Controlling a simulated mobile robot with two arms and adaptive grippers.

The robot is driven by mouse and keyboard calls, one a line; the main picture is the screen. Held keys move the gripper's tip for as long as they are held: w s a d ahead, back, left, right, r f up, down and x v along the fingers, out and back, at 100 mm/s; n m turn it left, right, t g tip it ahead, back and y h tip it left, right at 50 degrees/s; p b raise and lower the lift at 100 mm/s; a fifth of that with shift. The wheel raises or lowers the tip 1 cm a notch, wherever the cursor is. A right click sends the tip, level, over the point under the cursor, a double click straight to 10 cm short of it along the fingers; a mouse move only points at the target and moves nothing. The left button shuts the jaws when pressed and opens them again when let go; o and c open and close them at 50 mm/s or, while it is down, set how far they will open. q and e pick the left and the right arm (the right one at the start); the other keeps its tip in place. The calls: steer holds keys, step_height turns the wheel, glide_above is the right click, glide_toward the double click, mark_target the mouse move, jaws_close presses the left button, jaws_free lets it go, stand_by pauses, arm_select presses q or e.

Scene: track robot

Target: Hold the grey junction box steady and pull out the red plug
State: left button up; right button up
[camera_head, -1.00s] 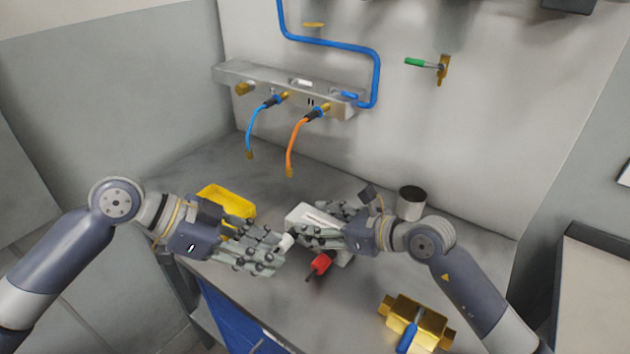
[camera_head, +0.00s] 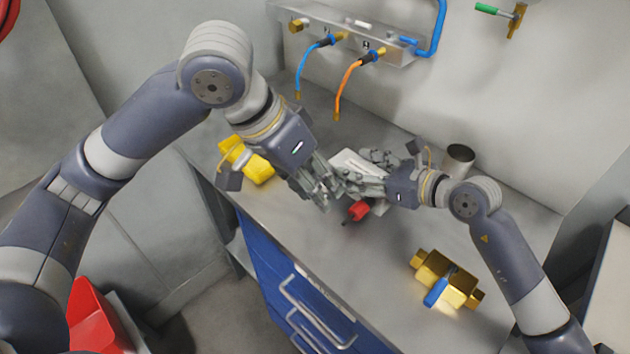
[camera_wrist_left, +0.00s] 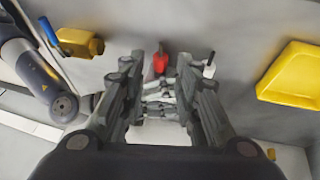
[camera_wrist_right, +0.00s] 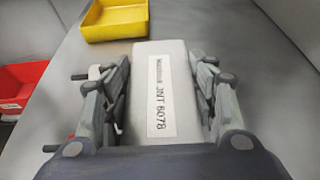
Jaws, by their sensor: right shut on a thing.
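The grey junction box (camera_head: 352,163), pale with a printed label, sits on the bench. My right gripper (camera_head: 358,182) is shut on it, and the right wrist view shows the box (camera_wrist_right: 160,95) between the fingers. The red plug (camera_head: 358,210) sticks out from the box's near side, and also shows in the left wrist view (camera_wrist_left: 160,64). A white plug (camera_wrist_left: 209,69) is beside it, also seen in the right wrist view (camera_wrist_right: 97,72). My left gripper (camera_head: 325,198) is open, pointing down just left of the red plug, apart from it. Its fingers partly hide the box.
A yellow tray (camera_head: 258,170) lies behind the left hand. A brass valve with blue handle (camera_head: 445,278) lies front right, and a metal cup (camera_head: 459,158) stands behind the right arm. Blue and orange hoses (camera_head: 345,88) hang at the back. Blue drawers (camera_head: 290,285) are below.

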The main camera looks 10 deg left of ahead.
mark_target(344, 222)
arm_select(q)
steer(key=x, duration=1.2)
steer(key=shift+w+a, duration=0.1)
steer(key=shift+c, duration=0.4)
steer(key=shift+r, duration=0.1)
jaws_close()
